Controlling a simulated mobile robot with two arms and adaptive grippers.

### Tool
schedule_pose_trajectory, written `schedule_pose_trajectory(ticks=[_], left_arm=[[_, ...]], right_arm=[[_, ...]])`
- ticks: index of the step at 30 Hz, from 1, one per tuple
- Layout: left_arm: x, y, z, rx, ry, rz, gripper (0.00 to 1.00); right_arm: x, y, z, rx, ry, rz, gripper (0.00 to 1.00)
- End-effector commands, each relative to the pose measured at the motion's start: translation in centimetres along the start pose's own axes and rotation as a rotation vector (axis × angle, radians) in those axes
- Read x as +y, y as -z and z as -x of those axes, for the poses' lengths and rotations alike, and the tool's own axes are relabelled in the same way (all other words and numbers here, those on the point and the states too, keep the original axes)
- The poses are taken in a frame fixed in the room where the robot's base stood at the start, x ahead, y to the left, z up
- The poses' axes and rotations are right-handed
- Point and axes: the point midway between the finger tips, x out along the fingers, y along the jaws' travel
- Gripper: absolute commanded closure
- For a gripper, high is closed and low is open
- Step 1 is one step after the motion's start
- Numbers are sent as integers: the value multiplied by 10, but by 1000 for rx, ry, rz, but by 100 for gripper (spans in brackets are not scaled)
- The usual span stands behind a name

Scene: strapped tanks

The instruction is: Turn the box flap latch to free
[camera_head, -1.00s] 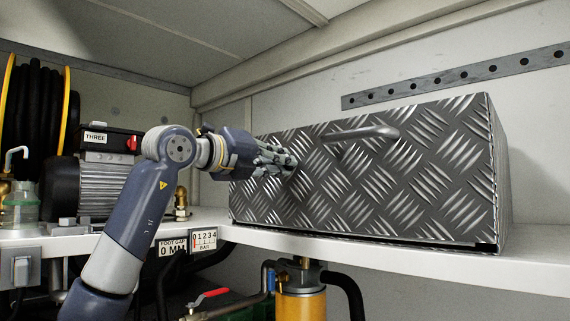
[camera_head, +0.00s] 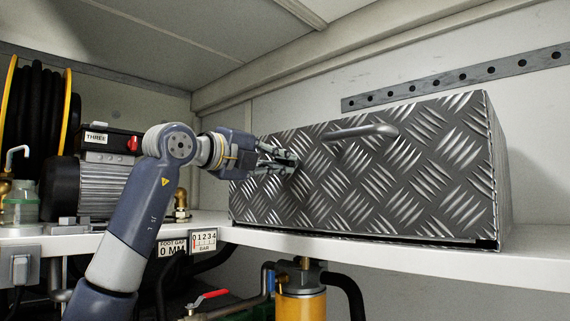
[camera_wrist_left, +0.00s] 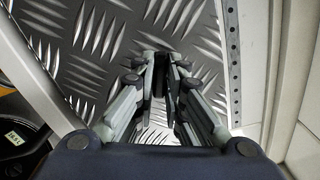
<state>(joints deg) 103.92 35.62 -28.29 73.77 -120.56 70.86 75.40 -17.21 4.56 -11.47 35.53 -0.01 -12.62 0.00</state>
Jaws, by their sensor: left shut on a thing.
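The box (camera_head: 400,185) is clad in dark diamond-tread plate and stands on the white shelf, with a grey bar handle (camera_head: 362,131) on its front flap. My left gripper (camera_head: 291,160) reaches in from the left to the upper left part of the box front. In the left wrist view the gripper (camera_wrist_left: 161,75) has its fingers close together against the tread plate, shut on a small dark part, which I take to be the latch (camera_wrist_left: 159,82). The fingers hide most of it, so how far it is turned cannot be told. My right gripper is not in view.
A motor (camera_head: 108,182) with a red-and-black box labelled THREE and a hose reel (camera_head: 40,110) stand at the left. A perforated rail (camera_head: 455,78) runs along the wall behind the box. An amber filter (camera_head: 301,303) hangs under the shelf (camera_head: 420,254).

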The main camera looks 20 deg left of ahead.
Motion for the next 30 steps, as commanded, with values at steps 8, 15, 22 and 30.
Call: schedule_pose_trajectory(ticks=[8,15,22,30], left_arm=[[0,0,1,0,4,144,100],[-2,-1,1,-1,5,247,100],[-1,0,1,0,5,267,100],[-1,0,1,0,3,318,65]], right_arm=[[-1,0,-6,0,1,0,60],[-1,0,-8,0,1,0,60],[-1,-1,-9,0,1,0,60],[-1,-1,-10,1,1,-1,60]])
